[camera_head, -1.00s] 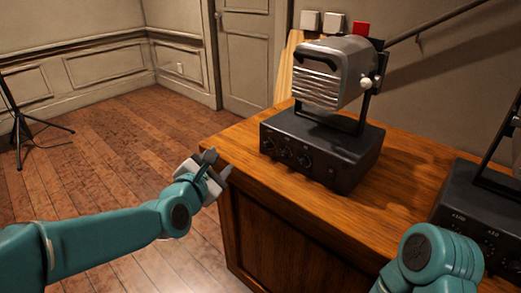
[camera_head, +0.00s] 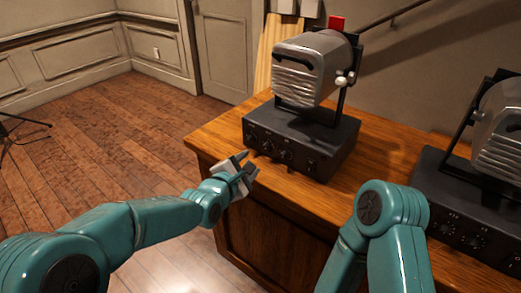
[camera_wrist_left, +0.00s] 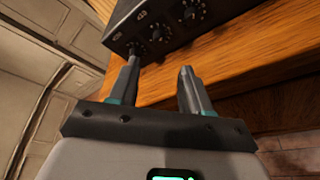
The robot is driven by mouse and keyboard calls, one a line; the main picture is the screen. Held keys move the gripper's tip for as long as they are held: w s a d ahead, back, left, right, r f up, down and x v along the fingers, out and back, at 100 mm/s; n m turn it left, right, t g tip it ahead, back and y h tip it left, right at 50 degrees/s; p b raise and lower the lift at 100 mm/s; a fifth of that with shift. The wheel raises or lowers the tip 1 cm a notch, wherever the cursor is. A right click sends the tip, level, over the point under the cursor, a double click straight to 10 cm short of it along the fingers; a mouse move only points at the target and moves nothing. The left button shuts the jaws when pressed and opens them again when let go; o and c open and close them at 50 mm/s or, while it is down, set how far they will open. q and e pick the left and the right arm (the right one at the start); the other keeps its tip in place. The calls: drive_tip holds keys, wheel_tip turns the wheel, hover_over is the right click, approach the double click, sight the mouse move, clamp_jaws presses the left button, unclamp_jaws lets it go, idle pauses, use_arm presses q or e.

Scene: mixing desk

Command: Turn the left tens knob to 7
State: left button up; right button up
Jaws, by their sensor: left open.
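A dark control box (camera_head: 330,150) stands on the desk under a silver lamp-like housing, with a row of round knobs (camera_head: 268,147) on its front. In the left wrist view, ribbed knobs (camera_wrist_left: 189,14) show on the box's front (camera_wrist_left: 122,20). Their markings are too small to read, so I cannot tell which is the left tens knob or its setting. My left gripper (camera_head: 249,164) is open and empty, just in front of the box and below its left knobs. In the left wrist view its fingers (camera_wrist_left: 160,62) are apart; the left fingertip overlaps the lowest knob. My right gripper is out of view.
The wooden desk (camera_head: 215,125) has a front edge close to my left gripper. A second dark box (camera_head: 455,215) with knobs and a silver housing (camera_head: 500,130) stands at the right. My right arm bends in front of the desk. Open floor lies at the left.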

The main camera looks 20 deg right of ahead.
sight(264, 148)
use_arm(q)
drive_tip(key=p+x, duration=0.1)
drive_tip(key=x, duration=0.9)
drive_tip(key=shift+r, duration=0.1)
drive_tip(key=shift+a, duration=0.1)
